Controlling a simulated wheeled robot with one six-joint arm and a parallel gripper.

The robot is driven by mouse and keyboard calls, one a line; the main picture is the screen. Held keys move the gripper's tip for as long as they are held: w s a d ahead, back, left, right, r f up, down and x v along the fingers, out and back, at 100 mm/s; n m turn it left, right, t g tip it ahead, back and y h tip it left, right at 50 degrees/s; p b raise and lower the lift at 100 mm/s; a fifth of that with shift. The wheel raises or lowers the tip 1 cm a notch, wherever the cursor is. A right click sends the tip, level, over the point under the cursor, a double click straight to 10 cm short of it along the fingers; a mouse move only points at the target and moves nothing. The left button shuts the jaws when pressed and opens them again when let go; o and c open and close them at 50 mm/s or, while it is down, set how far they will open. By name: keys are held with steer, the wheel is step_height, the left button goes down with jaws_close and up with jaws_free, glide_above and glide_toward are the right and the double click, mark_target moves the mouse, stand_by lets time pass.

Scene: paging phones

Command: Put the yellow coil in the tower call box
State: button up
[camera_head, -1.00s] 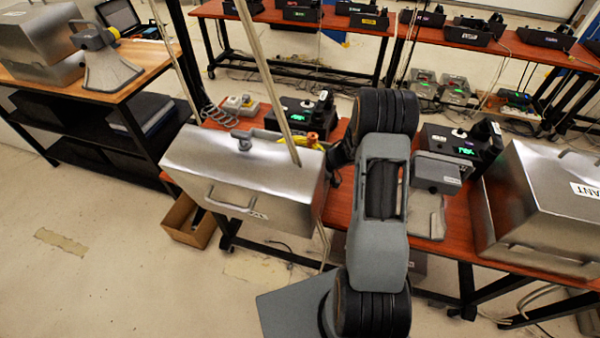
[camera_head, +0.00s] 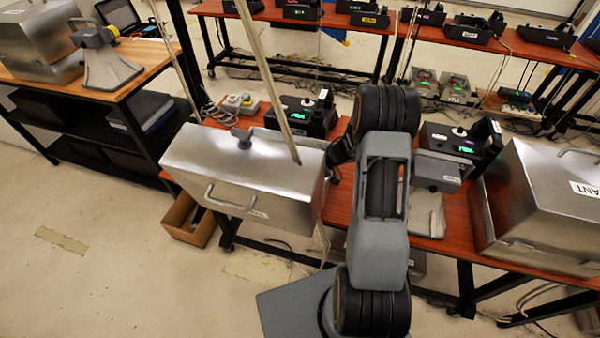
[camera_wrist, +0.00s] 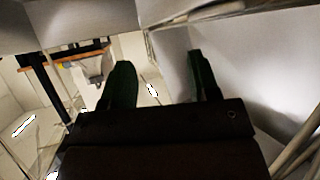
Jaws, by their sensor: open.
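Pale grey metal walls (camera_wrist: 175,50) stand close around and beyond the fingers. In the head view the fingertips are hidden behind my arm. A silver metal box (camera_head: 235,175) with a handle stands on the red-brown table just left of my arm; its label is too small to read, so I cannot tell if it is the tower call box. No yellow coil shows in either view now; the inside of the box is hidden from the head camera.
A second silver box (camera_head: 550,200), its label ending in "ANT", stands right of my arm. Black phones (camera_head: 305,112) sit behind. A slanted pole (camera_head: 268,80) crosses above the left box. A cardboard box (camera_head: 187,220) lies on the floor; open floor is at left.

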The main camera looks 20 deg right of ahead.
steer(key=b+v, duration=0.1)
steer(key=v, duration=1.1)
steer(key=shift+b, duration=0.3)
steer(key=shift+f, duration=0.1)
